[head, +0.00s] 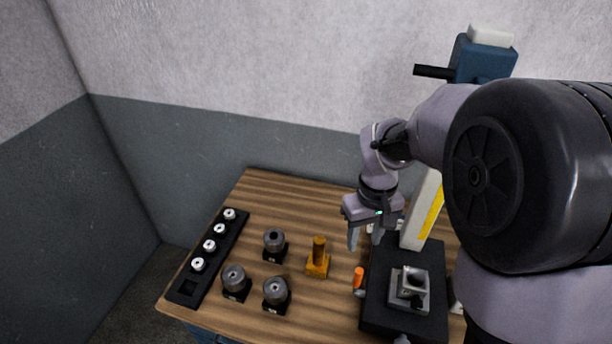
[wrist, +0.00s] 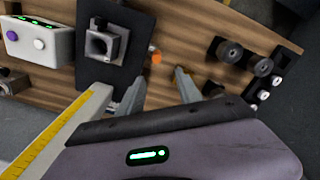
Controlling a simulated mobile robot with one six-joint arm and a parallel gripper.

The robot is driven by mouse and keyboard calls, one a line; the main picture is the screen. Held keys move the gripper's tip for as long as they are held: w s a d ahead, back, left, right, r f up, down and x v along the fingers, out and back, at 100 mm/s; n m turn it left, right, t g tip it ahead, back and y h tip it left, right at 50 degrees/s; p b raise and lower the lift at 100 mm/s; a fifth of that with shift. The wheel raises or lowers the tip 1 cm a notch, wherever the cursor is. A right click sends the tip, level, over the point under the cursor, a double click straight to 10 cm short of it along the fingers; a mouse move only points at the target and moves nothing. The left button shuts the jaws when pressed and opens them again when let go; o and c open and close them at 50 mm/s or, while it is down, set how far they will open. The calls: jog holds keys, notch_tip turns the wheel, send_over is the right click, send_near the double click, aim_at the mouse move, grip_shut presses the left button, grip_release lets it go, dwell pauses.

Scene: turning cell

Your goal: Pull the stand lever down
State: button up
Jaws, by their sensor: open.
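A test stand has a black base plate (head: 375,315) and a pale column with a yellow strip (head: 417,215). A short lever with an orange grip (head: 358,277) is at the left side of the base; the orange end also shows in the wrist view (wrist: 156,58). My gripper (head: 364,240) is open and empty above and behind the orange grip, near the column. In the wrist view the fingertips (wrist: 159,84) point toward the orange grip, apart from it. A grey block with a round bore (head: 409,287) sits on the base.
A blue unit with a black bar (head: 483,60) shows high at the right. An amber fixture (head: 318,260) and several grey cylinders on black blocks (head: 275,290) stand left of the base. A black rack (head: 188,286) holds small pale parts. A white button box (wrist: 40,42) shows in the wrist view.

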jog(key=b, duration=0.2)
send_over(358, 279)
jog(key=f, duration=0.4)
jog(key=d+f, duration=0.1)
jog(key=f, duration=0.2)
jog(key=shift+w+f, duration=0.1)
jog(key=shift+w, duration=0.2)
jog(key=f+b, duration=0.1)
jog(key=f, duration=0.3)
jog(key=f+b, duration=0.1)
jog(key=f, duration=0.4)
jog(key=shift+w+a+f, duration=0.1)
jog(key=shift+a+f, duration=0.1)
jog(key=shift+f, duration=0.1)
jog(key=shift+a+f, duration=0.1)
jog(key=shift+f, duration=0.55)
grip_shut()
jog(key=shift+w, duration=0.1)
